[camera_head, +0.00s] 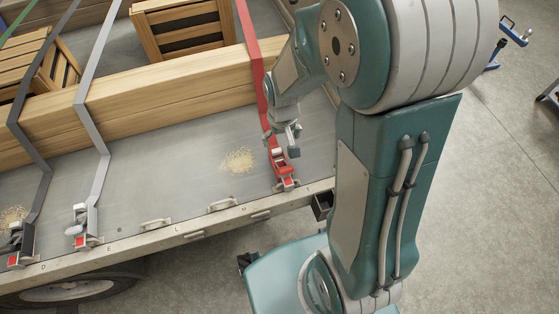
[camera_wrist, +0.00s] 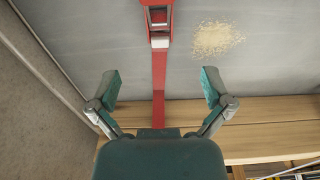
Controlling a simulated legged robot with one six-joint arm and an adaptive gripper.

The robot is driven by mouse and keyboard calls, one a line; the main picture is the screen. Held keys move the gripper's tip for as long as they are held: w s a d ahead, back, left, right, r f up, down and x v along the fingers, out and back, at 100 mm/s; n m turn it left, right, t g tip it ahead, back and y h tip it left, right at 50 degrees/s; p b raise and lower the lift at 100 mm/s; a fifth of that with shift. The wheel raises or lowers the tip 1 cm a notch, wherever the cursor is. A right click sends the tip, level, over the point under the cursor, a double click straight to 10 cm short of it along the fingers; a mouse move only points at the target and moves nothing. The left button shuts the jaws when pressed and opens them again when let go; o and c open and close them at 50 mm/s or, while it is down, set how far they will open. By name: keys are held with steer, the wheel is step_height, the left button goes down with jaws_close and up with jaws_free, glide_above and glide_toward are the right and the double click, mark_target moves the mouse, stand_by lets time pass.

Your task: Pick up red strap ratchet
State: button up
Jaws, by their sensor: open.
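The red strap ratchet (camera_head: 283,167) sits on the trailer bed near its front edge, at the lower end of a red strap (camera_head: 252,55) that runs over the wooden beams. In the wrist view the ratchet (camera_wrist: 158,22) is at the top centre, partly cut off by the picture edge. My gripper (camera_head: 293,132) is just above and behind the ratchet in the head view. In the wrist view my gripper (camera_wrist: 160,88) is open, with its fingers on either side of the red strap. Nothing is between the fingertips but the strap below; I cannot tell the height gap.
Long wooden beams (camera_head: 150,100) lie across the trailer bed (camera_head: 150,190), with wooden crates (camera_head: 185,25) behind. A grey strap (camera_head: 95,120) and a dark strap with their own ratchets are to the left. Sawdust (camera_head: 238,160) lies left of the red ratchet. Open floor is at right.

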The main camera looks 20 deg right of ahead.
glide_toward(281, 164)
steer(key=shift+a+f+g, duration=0.15)
steer(key=shift+g, duration=0.15)
steer(key=f, duration=1)
steer(key=shift+w+f, duration=0.2)
steer(key=shift+f, duration=0.2)
steer(key=c, duration=1.4)
